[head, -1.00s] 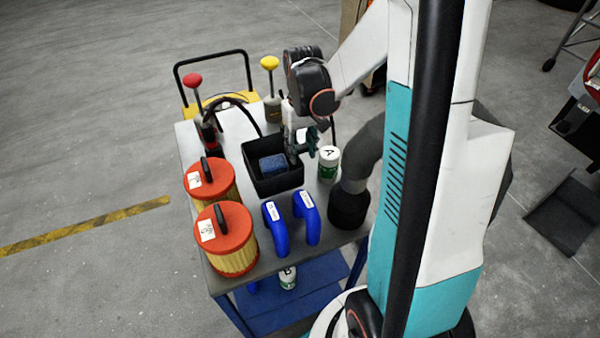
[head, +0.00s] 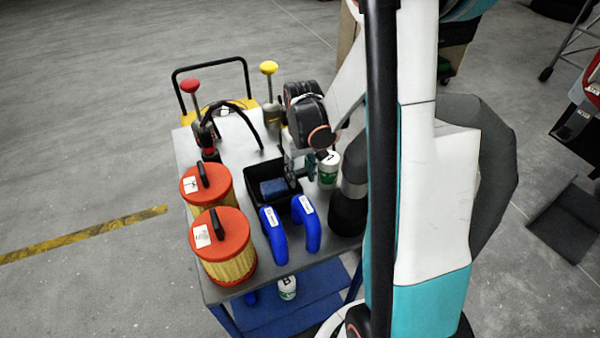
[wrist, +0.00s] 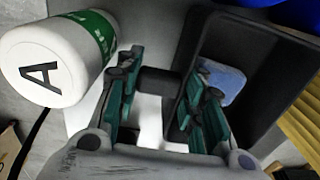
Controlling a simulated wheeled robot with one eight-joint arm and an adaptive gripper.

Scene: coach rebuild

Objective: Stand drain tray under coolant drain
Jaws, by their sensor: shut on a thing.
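The drain tray, a deep black open box (head: 258,172), is at the middle of the cart top with a blue block (head: 274,188) inside. In the wrist view the tray (wrist: 262,88) is at the right, with its inside showing. My gripper (head: 296,172) is at the tray's right wall and shut on it. In the wrist view one finger of my gripper (wrist: 160,105) is inside the tray and the other outside, beside a white and green bottle marked A (wrist: 60,60). I cannot tell whether the tray touches the cart top. No coolant drain is recognisable.
Two orange-topped filters (head: 222,240) stand left of the tray. Two blue hoses (head: 273,238) lie close in front of it. Bottle A (head: 328,172) and a dark pipe (head: 348,210) are at the right. Red and yellow knobs (head: 268,68) stand behind.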

